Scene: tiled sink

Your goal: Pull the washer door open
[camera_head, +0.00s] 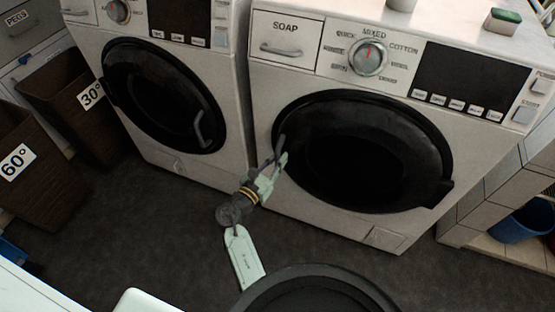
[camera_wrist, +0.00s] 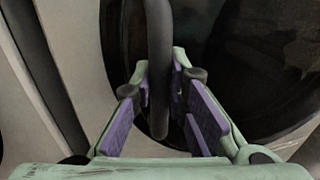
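The right washer's round dark door (camera_head: 361,155) lies flat against the white front and looks shut. Its dark bar handle (camera_head: 280,146) is on the left rim. My gripper (camera_head: 280,162) is at this handle, in front of the left edge of the door. In the wrist view, the handle (camera_wrist: 159,70) comes down from the top between the two purple-padded fingers of my gripper (camera_wrist: 162,80). Gaps show between the bar and both pads, so the fingers are open around it. Contact at the fingertips cannot be made out.
A second washer (camera_head: 230,88) stands at the left, its door (camera_head: 160,95) shut. Brown baskets (camera_head: 70,105) stand further left. A shelf with a blue bucket (camera_head: 525,222) is at the right. The dark floor in front is clear.

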